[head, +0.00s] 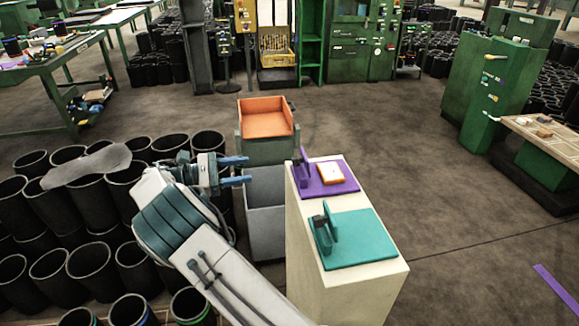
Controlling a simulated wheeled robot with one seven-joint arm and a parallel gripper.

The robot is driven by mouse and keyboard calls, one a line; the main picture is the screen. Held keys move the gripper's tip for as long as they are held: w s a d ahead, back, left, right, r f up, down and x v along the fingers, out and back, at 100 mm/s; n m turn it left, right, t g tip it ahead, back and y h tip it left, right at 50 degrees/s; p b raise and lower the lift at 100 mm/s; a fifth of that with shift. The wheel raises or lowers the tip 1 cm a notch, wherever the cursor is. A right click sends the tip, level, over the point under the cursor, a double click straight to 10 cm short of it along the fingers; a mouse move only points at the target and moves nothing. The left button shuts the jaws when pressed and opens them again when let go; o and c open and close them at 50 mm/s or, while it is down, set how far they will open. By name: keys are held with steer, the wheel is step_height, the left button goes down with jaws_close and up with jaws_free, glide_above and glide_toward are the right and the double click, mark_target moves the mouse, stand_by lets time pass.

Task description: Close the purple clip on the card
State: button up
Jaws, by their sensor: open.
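The purple clip (324,181) lies on top of a cream pedestal, at its far end. Its upright purple lever (303,172) stands raised at the left side, so the clip looks open. A card (331,173) with an orange edge and a pale face lies on the purple base, to the right of the lever. My gripper (247,170) is to the left of the pedestal, with its two blue fingers pointing right toward the purple clip. The fingers are apart and empty, and clear of the clip.
A teal clip (355,240) with a raised lever sits on the near part of the cream pedestal (345,290). A grey bin (265,215) and an orange tray (266,115) stand beside and behind it. Black rubber sleeves (90,270) crowd the left.

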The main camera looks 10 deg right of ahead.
steer(key=d, duration=1.3)
steer(key=shift+w+d+p, duration=0.25)
steer(key=shift+w+p, duration=0.05)
steer(key=shift+p, duration=0.05)
steer(key=shift+c, duration=0.4)
steer(key=c, duration=0.9)
steer(key=shift+d, duration=0.1)
